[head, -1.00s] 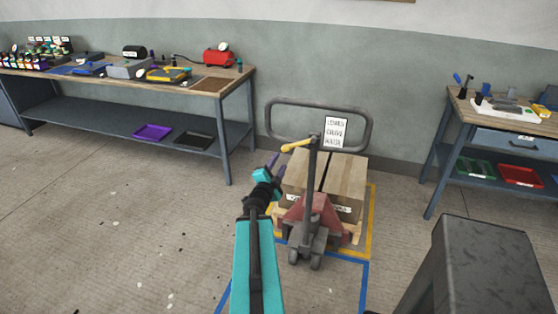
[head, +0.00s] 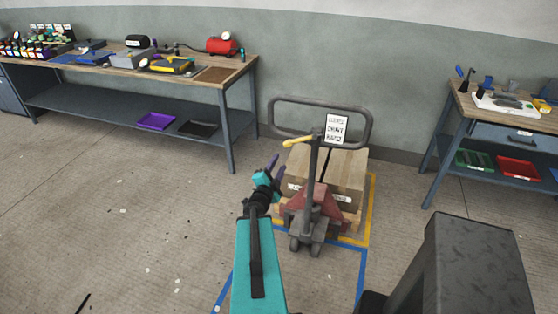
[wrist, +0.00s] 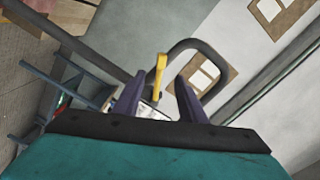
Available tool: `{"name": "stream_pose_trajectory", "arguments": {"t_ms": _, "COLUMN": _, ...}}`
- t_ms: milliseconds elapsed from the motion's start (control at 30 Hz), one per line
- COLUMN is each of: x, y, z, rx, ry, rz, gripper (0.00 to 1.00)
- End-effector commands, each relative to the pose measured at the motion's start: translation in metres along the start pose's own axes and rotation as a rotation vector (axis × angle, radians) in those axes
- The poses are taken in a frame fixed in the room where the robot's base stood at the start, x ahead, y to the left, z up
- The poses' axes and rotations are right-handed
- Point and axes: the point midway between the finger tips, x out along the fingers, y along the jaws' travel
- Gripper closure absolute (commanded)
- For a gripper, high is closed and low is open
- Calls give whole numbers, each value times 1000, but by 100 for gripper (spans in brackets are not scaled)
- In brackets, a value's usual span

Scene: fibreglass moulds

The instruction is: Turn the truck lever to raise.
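The pallet truck (head: 312,196) stands in the middle, with a grey upright handle post and a large grey loop on top. Its yellow lever (head: 298,142) sticks out to the left near the top of the post. In the wrist view the yellow lever (wrist: 159,76) stands upright ahead, between the fingers in the picture. My gripper (head: 274,170) is to the left of the handle post and lower than the lever. Its two purple fingers (wrist: 158,98) are spread apart with nothing between them. I cannot tell the exact distance from fingers to lever.
Boxes (head: 342,168) on a pallet sit behind the truck, inside yellow floor tape. A long workbench (head: 120,70) stands at the left, another bench (head: 462,105) at the right. A dark block-like post (head: 475,265) fills the near right. Floor at the left is clear.

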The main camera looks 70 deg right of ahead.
Motion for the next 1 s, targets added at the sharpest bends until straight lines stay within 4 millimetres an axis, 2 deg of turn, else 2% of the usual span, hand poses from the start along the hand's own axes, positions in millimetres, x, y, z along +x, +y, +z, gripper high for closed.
{"name": "stream_pose_trajectory", "arguments": {"t_ms": 300, "x": -10, "y": -2, "z": 0, "rx": -1, "ry": -1, "rz": -1, "gripper": 62}}
{"name": "stream_pose_trajectory", "arguments": {"t_ms": 1000, "x": -12, "y": -2, "z": 3, "rx": 0, "ry": -6, "rz": -4, "gripper": 62}}
